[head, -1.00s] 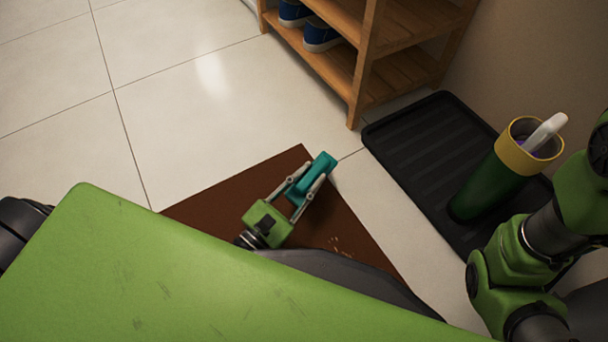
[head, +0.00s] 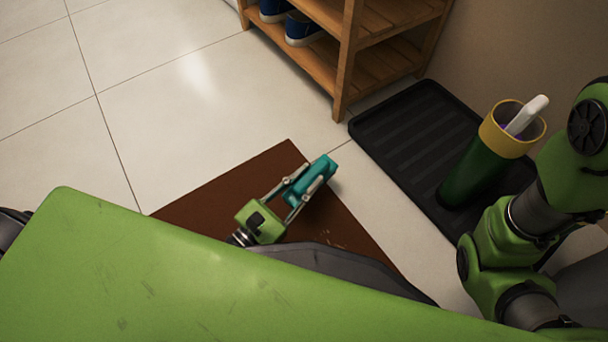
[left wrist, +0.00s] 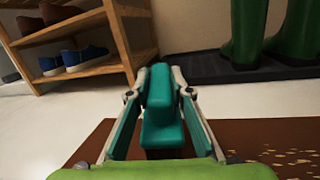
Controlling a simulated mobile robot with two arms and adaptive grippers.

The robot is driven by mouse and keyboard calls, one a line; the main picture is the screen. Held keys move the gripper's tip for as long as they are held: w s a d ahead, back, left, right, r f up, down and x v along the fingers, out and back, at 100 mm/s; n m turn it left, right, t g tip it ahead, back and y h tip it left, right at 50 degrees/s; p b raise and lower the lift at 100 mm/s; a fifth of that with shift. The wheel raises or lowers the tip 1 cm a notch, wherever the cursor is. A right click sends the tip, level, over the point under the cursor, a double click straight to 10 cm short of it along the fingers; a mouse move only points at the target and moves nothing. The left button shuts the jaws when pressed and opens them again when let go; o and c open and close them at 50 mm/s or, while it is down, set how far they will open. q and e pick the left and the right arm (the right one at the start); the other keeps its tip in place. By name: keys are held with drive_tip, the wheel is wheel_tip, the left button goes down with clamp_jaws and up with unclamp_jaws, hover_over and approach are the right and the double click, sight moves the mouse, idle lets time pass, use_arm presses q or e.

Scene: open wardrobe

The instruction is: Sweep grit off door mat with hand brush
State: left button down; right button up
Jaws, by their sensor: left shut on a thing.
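The brown door mat (head: 215,192) lies on the tiled floor, partly hidden by my body. My left gripper (head: 309,181) is over the mat and shut on the teal hand brush (head: 318,170). In the left wrist view the brush (left wrist: 161,90) sits between the two fingers of the gripper (left wrist: 160,95); its bristles are mostly hidden. Pale grit (left wrist: 290,156) lies on the mat to the right of the brush, and a few specks (head: 335,244) show in the head view. My right arm shows at the right; its gripper is out of view.
Green boots (left wrist: 245,30) stand on the tray. A wooden shoe rack (head: 345,60) with blue shoes (head: 301,29) stands behind. Open floor lies left.

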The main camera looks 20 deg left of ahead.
sight(298, 193)
use_arm(q)
drive_tip(key=s+d+f+g, duration=0.1)
drive_tip(key=s, duration=0.1)
drive_tip(key=s+d+f+h, duration=0.1)
drive_tip(key=s+d+f, duration=0.1)
drive_tip(key=s, duration=0.1)
drive_tip(key=s+d+f+g, duration=0.1)
drive_tip(key=s+f, duration=0.1)
drive_tip(key=shift+s+d+f+g+h, duration=0.15)
drive_tip(key=shift+s+d+g+h, duration=0.15)
drive_tip(key=shift+s+h, duration=0.1)
drive_tip(key=shift+w+a+f, duration=0.1)
drive_tip(key=shift+w+a, duration=0.6)
drive_tip(key=shift+a, duration=0.25)
drive_tip(key=shift+w+a+r, duration=0.1)
drive_tip(key=shift+w+a, duration=0.6)
drive_tip(key=shift+a, duration=0.2)
drive_tip(key=shift+w+a+f, duration=0.1)
drive_tip(key=shift+w+a, duration=0.6)
drive_tip(key=shift+a, duration=0.25)
drive_tip(key=shift+r+p, duration=0.65)
drive_tip(key=shift+r, duration=0.1)
wheel_tip(298, 193, up, 5)
drive_tip(key=p, duration=0.4)
drive_tip(key=shift+w, duration=0.15)
drive_tip(key=shift+d+r, duration=0.1)
wheel_tip(298, 193, up, 3)
drive_tip(key=p, duration=0.2)
drive_tip(key=shift+p, duration=0.4)
